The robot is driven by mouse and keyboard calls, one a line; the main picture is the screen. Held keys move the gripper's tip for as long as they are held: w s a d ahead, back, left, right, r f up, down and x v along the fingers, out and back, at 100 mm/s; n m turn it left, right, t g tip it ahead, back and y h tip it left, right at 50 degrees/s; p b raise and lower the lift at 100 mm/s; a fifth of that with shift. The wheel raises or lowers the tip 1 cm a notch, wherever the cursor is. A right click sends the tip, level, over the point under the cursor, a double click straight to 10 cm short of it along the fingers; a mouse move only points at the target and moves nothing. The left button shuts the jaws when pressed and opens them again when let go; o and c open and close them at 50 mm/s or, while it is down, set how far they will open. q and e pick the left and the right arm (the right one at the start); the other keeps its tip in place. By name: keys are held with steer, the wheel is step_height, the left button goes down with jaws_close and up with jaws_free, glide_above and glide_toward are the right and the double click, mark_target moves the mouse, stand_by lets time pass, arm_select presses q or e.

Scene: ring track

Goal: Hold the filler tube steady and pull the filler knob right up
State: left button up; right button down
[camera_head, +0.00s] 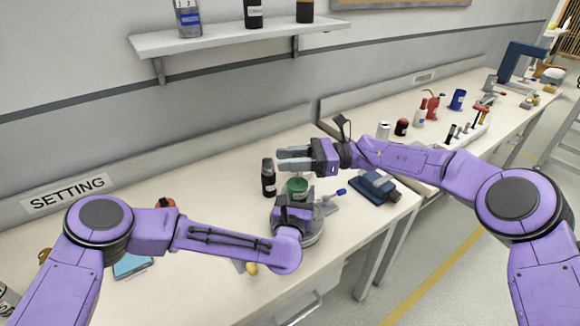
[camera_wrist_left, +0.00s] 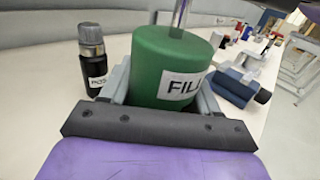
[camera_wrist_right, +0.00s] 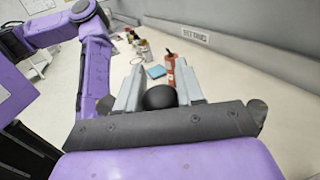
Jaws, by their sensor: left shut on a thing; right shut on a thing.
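The green filler tube (camera_head: 297,187) stands upright on the bench, its label partly readable in the left wrist view (camera_wrist_left: 172,70). My left gripper (camera_head: 296,198) is shut around the tube, one finger on each side. A thin metal rod (camera_wrist_left: 181,14) rises from the tube's top. The black round filler knob (camera_wrist_right: 159,97) sits between the fingers of my right gripper (camera_wrist_right: 160,80), which is shut on it. In the head view the right gripper (camera_head: 294,159) lies level just above the tube, and its fingers hide the knob.
A black bottle (camera_head: 268,177) stands close left of the tube. A round grey base (camera_head: 313,236) is below my left gripper. A dark blue device (camera_head: 375,187) lies to the right. A blue pad (camera_head: 132,265) lies at left. A wall shelf (camera_head: 235,38) hangs behind.

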arm_select(q)
steer(key=shift+f, duration=0.25)
arm_select(e)
steer(key=shift+w+r, duration=0.15)
steer(key=c, duration=0.8)
jaws_free()
arm_select(q)
steer(key=shift+s, duration=0.1)
arm_select(e)
steer(key=shift+d, duration=0.1)
arm_select(q)
steer(key=shift+r, duration=0.1)
arm_select(e)
steer(key=d, duration=0.4)
steer(key=w+d, duration=0.1)
steer(key=d, duration=0.6)
steer(key=shift+w+d, duration=0.3)
steer(key=shift+d, duration=0.05)
arm_select(q)
steer(key=o, duration=1.3)
